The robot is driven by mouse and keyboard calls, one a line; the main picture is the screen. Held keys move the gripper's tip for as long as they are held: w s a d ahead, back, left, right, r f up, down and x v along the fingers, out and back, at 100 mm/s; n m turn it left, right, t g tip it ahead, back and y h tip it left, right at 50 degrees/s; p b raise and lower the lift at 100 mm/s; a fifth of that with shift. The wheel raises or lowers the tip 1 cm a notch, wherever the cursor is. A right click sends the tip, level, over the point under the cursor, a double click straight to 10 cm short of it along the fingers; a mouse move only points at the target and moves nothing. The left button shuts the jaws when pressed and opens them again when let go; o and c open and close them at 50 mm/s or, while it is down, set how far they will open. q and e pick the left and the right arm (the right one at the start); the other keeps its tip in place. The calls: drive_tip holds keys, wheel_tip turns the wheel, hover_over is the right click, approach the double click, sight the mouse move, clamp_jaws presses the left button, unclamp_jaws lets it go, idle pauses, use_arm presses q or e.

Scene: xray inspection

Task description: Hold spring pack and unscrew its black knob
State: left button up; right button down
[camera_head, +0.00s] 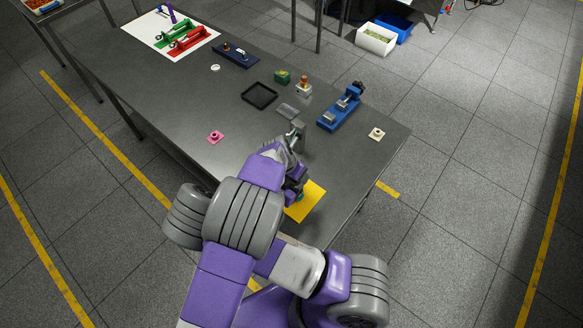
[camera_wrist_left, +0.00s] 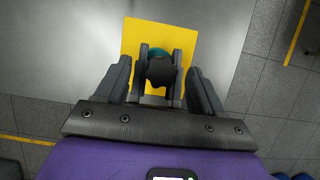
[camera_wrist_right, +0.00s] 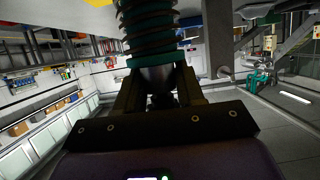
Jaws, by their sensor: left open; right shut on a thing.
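The spring pack (camera_wrist_right: 150,32), a teal coil stack with a grey lower end, stands out from between the fingers of my right gripper (camera_wrist_right: 160,92) in the right wrist view. My right gripper is shut on it. In the left wrist view the black knob (camera_wrist_left: 161,71) shows with a bit of teal behind it, over a yellow mat (camera_wrist_left: 188,38). My left gripper (camera_wrist_left: 160,75) is open, with one finger on each side of the knob. I cannot tell whether they touch it. In the head view my arms hide most of the pack and both grippers.
The yellow mat also shows at the table's near edge (camera_head: 309,203). Beyond my arms lie a blue fixture (camera_head: 340,111), a black tray (camera_head: 259,95), a pink part (camera_head: 215,137) and a cream part (camera_head: 376,134). Red and green fixtures (camera_head: 184,38) stand on a white sheet farther back.

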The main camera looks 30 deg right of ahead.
use_arm(q)
drive_tip(key=shift+f, duration=0.25)
drive_tip(key=c, duration=1.2)
drive_tip(key=o, duration=1.2)
drive_tip(key=shift+r, duration=0.1)
drive_tip(key=shift+r, duration=2.45)
